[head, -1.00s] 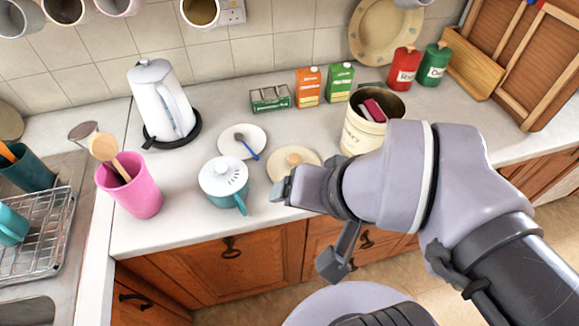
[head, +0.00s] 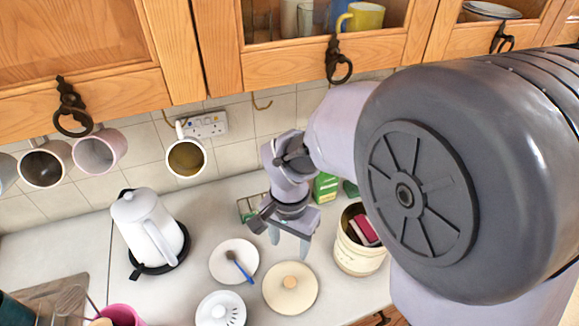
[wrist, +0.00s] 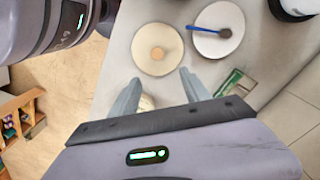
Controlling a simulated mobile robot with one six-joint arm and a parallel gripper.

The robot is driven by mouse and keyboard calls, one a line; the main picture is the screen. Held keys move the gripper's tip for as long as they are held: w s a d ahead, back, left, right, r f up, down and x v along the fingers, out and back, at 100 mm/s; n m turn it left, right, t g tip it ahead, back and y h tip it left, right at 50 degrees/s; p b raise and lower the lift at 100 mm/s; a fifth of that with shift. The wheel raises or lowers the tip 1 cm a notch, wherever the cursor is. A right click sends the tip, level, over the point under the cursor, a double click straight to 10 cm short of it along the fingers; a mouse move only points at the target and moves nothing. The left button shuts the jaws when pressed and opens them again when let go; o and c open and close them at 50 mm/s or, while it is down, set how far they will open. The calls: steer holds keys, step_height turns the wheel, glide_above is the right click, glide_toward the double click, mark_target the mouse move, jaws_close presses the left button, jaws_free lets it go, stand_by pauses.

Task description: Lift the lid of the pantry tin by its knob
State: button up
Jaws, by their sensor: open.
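The cream pantry tin (head: 356,262) stands open on the counter with red and dark items inside. A round cream lid (head: 272,296) with a pale wooden knob (head: 290,282) lies flat on the counter, front-left of the tin. The lid (wrist: 145,38) and its knob (wrist: 157,54) also show in the wrist view, beyond my fingertips. My gripper (head: 290,246) is open and empty, pointing down above the counter behind the lid, apart from the knob. Its two fingers show in the wrist view (wrist: 160,84). A cream piece between them is probably the tin, mostly hidden.
A white plate (head: 222,262) with a blue-handled spoon (head: 238,265) lies left of the lid. A white-lidded pot (head: 219,312) stands in front. A white kettle (head: 146,228) is farther left. Cartons (head: 326,186) stand behind my gripper. Mugs (head: 186,158) and cupboards (head: 290,68) hang above.

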mark_target(290, 281)
steer(key=f+b, duration=0.1)
steer(key=f, duration=0.4)
steer(key=f+b, duration=0.2)
steer(key=f, duration=0.4)
steer(key=s+f+b, duration=0.1)
steer(key=f+b, duration=0.1)
steer(key=f, duration=0.4)
steer(key=shift+f, duration=0.1)
jaws_close()
